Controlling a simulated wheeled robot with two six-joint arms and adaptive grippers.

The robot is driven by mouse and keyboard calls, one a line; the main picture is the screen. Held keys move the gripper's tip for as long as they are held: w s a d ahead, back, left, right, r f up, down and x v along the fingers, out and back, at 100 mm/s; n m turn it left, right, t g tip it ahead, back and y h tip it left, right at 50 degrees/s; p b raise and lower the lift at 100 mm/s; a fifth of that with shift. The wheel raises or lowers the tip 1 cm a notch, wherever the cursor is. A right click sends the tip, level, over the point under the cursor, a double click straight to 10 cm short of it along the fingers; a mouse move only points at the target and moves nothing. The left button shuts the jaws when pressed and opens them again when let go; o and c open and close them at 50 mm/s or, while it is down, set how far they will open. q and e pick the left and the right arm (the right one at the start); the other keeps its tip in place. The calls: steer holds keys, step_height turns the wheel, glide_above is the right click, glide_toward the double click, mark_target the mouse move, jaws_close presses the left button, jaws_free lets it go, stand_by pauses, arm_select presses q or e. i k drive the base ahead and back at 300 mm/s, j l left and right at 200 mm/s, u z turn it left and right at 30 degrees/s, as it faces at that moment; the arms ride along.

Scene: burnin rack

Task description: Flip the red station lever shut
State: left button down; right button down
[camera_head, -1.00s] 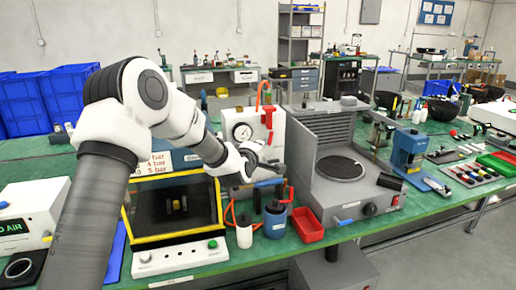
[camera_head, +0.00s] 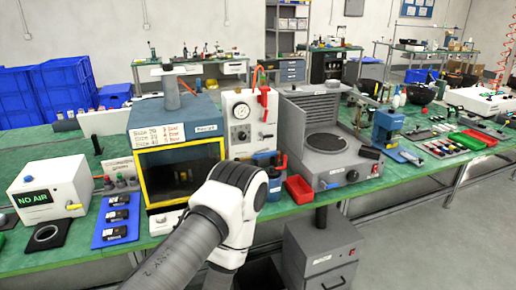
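The white station panel (camera_head: 241,122) with a round gauge stands behind the bench's front edge. A red lever (camera_head: 265,97) stands upright at its upper right, with a red part continuing below it. A blue-handled valve (camera_head: 264,155) sits low on the panel, with a small red piece (camera_head: 283,161) to its right. My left arm comes in from the bottom and its white joint covers the area below the panel. Its gripper is hidden or out of frame, so its fingers do not show. My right gripper is not in the picture.
A yellow-framed chamber (camera_head: 142,180) stands left of the panel. A blue mat (camera_head: 101,236) with several black units and a white NO AIR box (camera_head: 68,188) are further left. A red tray (camera_head: 300,190) and a grey hotplate machine (camera_head: 291,133) stand to the right.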

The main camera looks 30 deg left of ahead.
mark_target(263, 119)
steer(key=i+l, duration=0.15)
steer(key=i, duration=0.15)
steer(key=i+l, duration=0.15)
steer(key=i+u, duration=0.1)
steer(key=u, duration=1.25)
